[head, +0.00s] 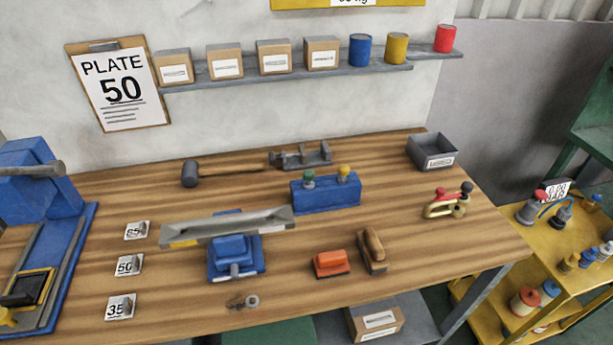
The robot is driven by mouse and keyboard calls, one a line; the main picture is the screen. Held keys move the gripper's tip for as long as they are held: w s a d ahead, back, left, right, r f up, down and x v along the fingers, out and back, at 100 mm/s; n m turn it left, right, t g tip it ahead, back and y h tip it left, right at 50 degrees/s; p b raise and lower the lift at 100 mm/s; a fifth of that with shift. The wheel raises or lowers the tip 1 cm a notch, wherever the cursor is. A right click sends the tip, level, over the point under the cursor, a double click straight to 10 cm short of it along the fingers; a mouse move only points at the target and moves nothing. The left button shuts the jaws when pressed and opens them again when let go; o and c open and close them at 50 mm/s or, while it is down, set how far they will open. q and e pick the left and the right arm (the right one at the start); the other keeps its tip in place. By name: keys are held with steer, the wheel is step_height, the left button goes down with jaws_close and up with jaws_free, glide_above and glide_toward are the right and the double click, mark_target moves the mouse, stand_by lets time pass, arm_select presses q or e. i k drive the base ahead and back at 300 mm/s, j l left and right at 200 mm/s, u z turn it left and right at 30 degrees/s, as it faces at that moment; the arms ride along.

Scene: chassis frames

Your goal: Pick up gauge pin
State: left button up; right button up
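A blue block (325,196) stands on the wooden bench right of centre. A green-topped pin (308,179) and a yellow-topped pin (344,173) stick up from it, side by side; they look like gauge pins, but I cannot tell which one is meant. Their lower parts are hidden in the block. Neither of my grippers shows in the head view.
A long grey metal bar (228,228) rests across a blue vise (235,258) in front of the block. A mallet (191,174) and a grey fixture (300,156) lie behind. An orange block (331,263) and a brush (373,250) lie in front. A grey bin (432,151) stands back right.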

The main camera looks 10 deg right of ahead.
mark_target(308, 174)
steer(key=l, duration=1.3)
steer(key=i+u, duration=0.05)
steer(key=i, duration=0.05)
